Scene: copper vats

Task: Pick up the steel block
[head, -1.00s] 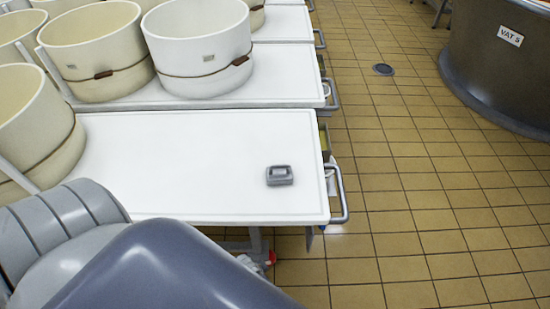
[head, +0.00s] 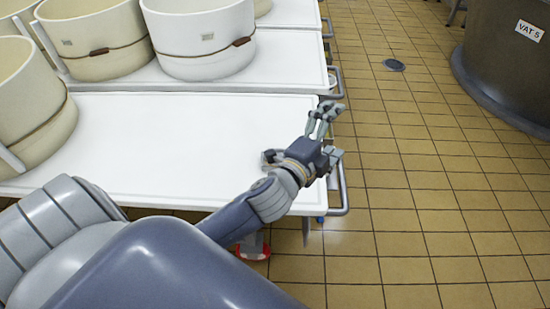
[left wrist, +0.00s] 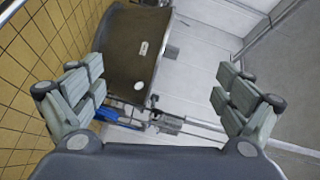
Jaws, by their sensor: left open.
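The steel block (head: 268,157) is a small grey piece on the white table near its right side. In the head view my left wrist covers most of it, and only its left part shows. My left gripper (head: 327,118) is open and empty, above the table's right edge and beyond the block to the right. In the left wrist view the two fingers of the left gripper (left wrist: 160,98) stand wide apart with nothing between them. I cannot make out the block in that view. My right gripper is not in view.
The front white table (head: 180,130) is mostly bare. Cream tubs (head: 200,40) stand at its left and on the table behind. A metal rail (head: 343,190) runs along its right end. The dark vat (head: 510,65) stands at right, with open tiled floor between.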

